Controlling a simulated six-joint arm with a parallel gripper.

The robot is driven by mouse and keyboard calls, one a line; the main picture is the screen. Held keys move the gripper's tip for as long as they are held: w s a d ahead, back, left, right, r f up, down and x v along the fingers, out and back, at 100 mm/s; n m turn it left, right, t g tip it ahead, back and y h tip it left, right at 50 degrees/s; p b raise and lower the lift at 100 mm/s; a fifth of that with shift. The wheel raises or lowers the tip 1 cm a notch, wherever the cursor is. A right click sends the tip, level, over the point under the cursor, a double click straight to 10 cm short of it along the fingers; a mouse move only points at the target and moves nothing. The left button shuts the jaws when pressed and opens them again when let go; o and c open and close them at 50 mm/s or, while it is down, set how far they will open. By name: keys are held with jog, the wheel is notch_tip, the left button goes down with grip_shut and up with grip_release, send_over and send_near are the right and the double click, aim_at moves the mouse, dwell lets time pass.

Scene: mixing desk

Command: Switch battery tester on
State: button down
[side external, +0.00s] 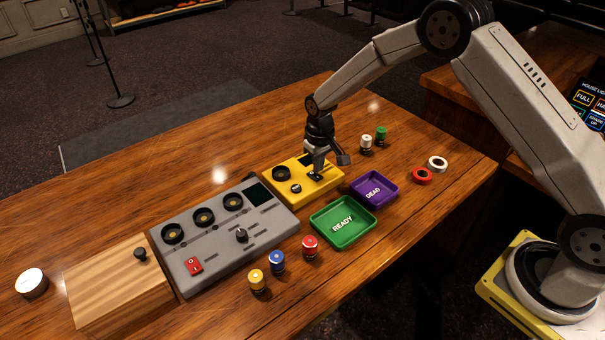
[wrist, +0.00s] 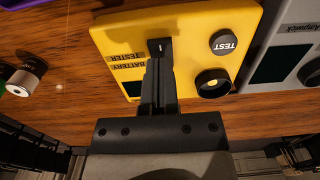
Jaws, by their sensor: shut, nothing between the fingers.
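The yellow battery tester (side external: 272,183) sits near the middle of the desk. In the wrist view the tester (wrist: 195,20) shows its upside-down label, a dark screen (wrist: 132,89), a round TEST button (wrist: 224,42) and a round black socket (wrist: 212,83). A small dark slot with a switch (wrist: 157,45) lies near the label. My gripper (side external: 316,174) points down over the tester's near right part. In the wrist view my gripper (wrist: 157,62) is shut and empty, its tips at the switch. Whether they touch it, and the switch's position, I cannot tell.
A grey console (side external: 215,252) adjoins the tester's left. A green READY tray (side external: 343,245) and a purple DEAD tray (side external: 390,203) lie in front. White (side external: 366,143) and green (side external: 381,134) capped cylinders stand to the right; yellow, blue and red ones stand before the console.

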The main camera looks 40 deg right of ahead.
aim_at(320, 178)
jog(key=shift+f, duration=1.2)
dwell(1.3)
jog(key=shift+r, duration=3.5)
jog(key=shift+s+r, duration=0.1)
jog(key=shift+s+r, duration=0.2)
jog(key=s+d+r+t, duration=0.1)
jog(key=s+r, duration=0.2)
jog(key=s, duration=0.8)
jog(key=s+d+r+t, duration=0.1)
jog(key=s+r, duration=0.3)
jog(key=s, duration=0.8)
jog(key=shift+s+t, duration=0.3)
